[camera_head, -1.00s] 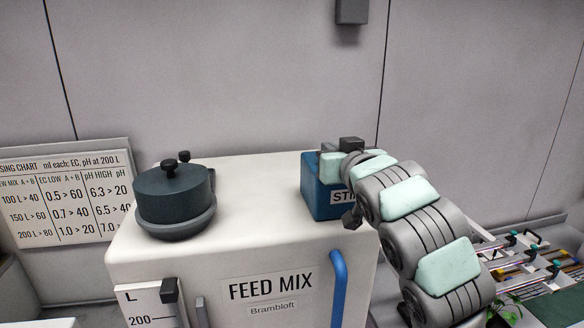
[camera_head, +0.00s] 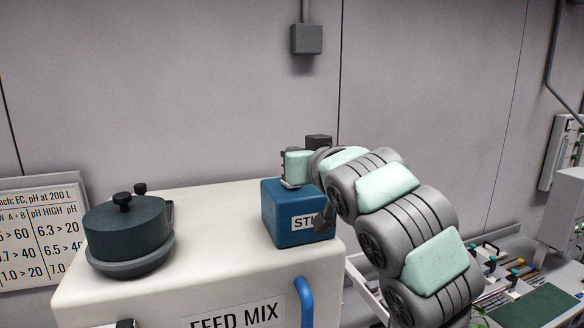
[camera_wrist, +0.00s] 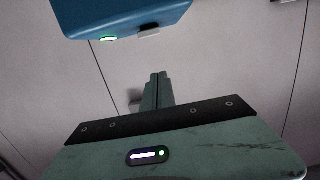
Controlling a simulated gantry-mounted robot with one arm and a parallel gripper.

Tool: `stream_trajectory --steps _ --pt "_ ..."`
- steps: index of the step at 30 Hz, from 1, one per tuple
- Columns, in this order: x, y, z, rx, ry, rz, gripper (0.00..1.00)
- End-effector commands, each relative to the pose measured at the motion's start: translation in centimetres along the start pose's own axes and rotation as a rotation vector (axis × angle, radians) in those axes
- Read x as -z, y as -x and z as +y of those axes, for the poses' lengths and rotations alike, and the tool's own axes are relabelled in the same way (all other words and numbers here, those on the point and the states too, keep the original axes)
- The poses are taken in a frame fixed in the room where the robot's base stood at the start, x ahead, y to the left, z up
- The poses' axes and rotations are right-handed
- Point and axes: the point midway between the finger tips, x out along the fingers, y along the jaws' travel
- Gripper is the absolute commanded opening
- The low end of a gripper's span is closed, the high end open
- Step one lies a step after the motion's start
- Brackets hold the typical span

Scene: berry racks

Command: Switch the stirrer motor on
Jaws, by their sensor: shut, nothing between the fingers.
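The stirrer motor (camera_head: 283,218) is a blue box on the right end of the white feed mix tank's top, with a partly hidden label starting "ST". My gripper (camera_wrist: 156,76) is shut and empty, its fingers together in the wrist view. In the head view my wrist is above and behind the box, and the fingertips are hard to make out. In the wrist view the blue box (camera_wrist: 120,14) is at the top, apart from the fingertips. A glowing green light (camera_wrist: 107,38) and a small grey tab (camera_wrist: 148,31) show at its edge. My forearm hides part of the box's right side.
The white tank (camera_head: 215,262) carries a dark round lid (camera_head: 128,232) at left and a blue pipe (camera_head: 305,300) on its front. A dosing chart (camera_head: 40,235) is at far left. A grey box (camera_head: 306,40) hangs on the wall. Racks stand at right.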

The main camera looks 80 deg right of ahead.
Motion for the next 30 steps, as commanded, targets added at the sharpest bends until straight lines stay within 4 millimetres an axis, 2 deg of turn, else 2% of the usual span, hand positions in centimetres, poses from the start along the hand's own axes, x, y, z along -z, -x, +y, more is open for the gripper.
stream_trajectory --steps 1,6,12,30 --pt "0.2 1.2 0.1 -0.003 0.003 0.007 0.00" --pt "1.0 4.2 0.1 -0.003 0.001 0.005 0.00" --pt "1.5 6.0 0.1 -0.001 -0.001 0.000 0.00" --pt "1.6 6.4 0.0 0.000 -0.001 0.000 0.00"
